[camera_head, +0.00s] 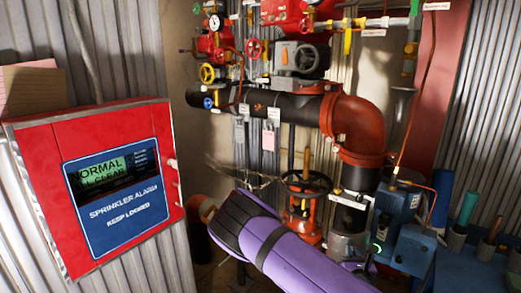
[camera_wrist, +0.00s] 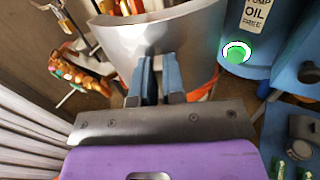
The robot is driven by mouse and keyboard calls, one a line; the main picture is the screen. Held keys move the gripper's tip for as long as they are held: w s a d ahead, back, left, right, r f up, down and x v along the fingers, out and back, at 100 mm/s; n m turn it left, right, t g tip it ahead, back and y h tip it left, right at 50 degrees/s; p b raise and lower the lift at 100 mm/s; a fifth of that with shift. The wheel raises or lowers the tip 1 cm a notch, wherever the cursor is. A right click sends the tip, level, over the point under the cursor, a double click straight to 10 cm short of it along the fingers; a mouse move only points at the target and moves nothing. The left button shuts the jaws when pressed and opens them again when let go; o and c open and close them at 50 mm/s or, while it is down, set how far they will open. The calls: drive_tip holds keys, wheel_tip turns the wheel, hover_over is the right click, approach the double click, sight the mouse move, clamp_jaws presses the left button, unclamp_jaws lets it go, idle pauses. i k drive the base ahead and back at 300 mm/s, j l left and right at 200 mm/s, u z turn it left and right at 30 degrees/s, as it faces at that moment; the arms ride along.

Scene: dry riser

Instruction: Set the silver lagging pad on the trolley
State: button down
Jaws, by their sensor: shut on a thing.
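The silver lagging pad (camera_head: 349,243) is a curved silver sleeve at the lower part of the vertical pipe below the red elbow. It also shows in the wrist view as a broad silver curve (camera_wrist: 172,38) at the top. My gripper (camera_wrist: 160,65) has its blue fingers close together, shut on the pad's near edge. In the head view my purple arm reaches toward the pad, and the fingers are hard to make out. A blue surface (camera_head: 462,272) at lower right may be the trolley; only part of it shows.
A blue oil pump box (camera_head: 397,220) stands close right of the pad, with a green button (camera_wrist: 236,52) in the wrist view. Coloured cylinders (camera_head: 468,207) stand in holders at right. A red alarm panel (camera_head: 100,180) is at left.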

sight(464, 274)
drive_tip(key=k+l, duration=0.15)
drive_tip(key=k+l+z, duration=0.1)
drive_tip(key=z, duration=0.25)
drive_tip(key=k+l+z, duration=0.2)
drive_tip(key=z, duration=0.2)
drive_tip(key=k+l+z, duration=0.1)
drive_tip(key=z, duration=0.2)
drive_tip(key=i+z, duration=0.15)
drive_tip(key=i+l, duration=0.05)
drive_tip(key=i, duration=0.05)
